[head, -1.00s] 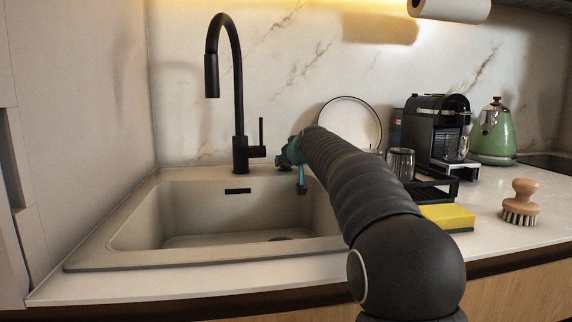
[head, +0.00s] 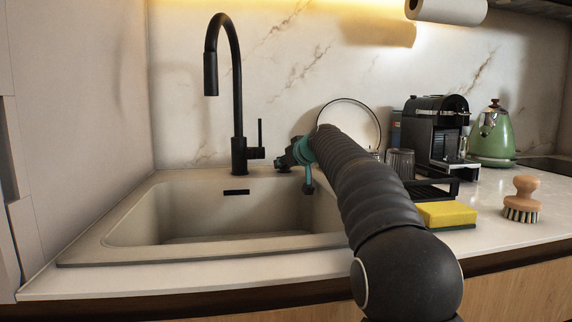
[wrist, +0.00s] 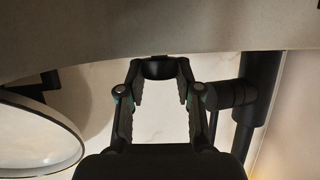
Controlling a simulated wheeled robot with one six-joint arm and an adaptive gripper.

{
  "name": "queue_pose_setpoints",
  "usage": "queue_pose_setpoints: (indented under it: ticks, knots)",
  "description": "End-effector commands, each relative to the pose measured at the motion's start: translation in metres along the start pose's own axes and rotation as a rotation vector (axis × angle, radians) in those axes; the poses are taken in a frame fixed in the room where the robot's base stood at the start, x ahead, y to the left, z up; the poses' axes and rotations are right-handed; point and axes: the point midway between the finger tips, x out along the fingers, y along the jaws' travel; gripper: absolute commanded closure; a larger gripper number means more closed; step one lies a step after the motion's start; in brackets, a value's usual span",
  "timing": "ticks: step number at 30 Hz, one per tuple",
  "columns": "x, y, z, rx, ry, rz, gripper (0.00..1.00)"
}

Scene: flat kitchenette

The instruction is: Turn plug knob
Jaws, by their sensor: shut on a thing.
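The plug knob (wrist: 158,68) is a short dark cylinder at the sink's back rim in the wrist view. My gripper (wrist: 159,72) is shut on it, with one fingertip on each side. In the head view my gripper (head: 283,161) is at the back right of the sink (head: 120,228), just right of the tap's base.
The black tap (head: 238,110) with its upright lever stands close to the left of my gripper. A round plate (head: 365,112) leans on the wall behind my arm.

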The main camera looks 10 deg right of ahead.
Motion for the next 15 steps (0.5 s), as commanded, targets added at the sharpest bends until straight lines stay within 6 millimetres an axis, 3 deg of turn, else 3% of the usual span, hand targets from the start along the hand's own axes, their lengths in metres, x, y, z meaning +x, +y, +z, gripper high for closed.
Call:
queue_pose_setpoints:
  ticks: [2,3,4,15]
  knots:
    - [0.0004,-0.0003,0.0015,0.0,-0.004,-0.001,1.0]
    - [0.0005,-0.0003,0.0015,0.0,-0.004,-0.001,0.61]
    - [0.0005,-0.0003,0.0016,0.0,-0.004,-0.001,0.55]
    - [-0.0004,-0.0007,-0.0005,0.003,-0.002,0.007,0.55]
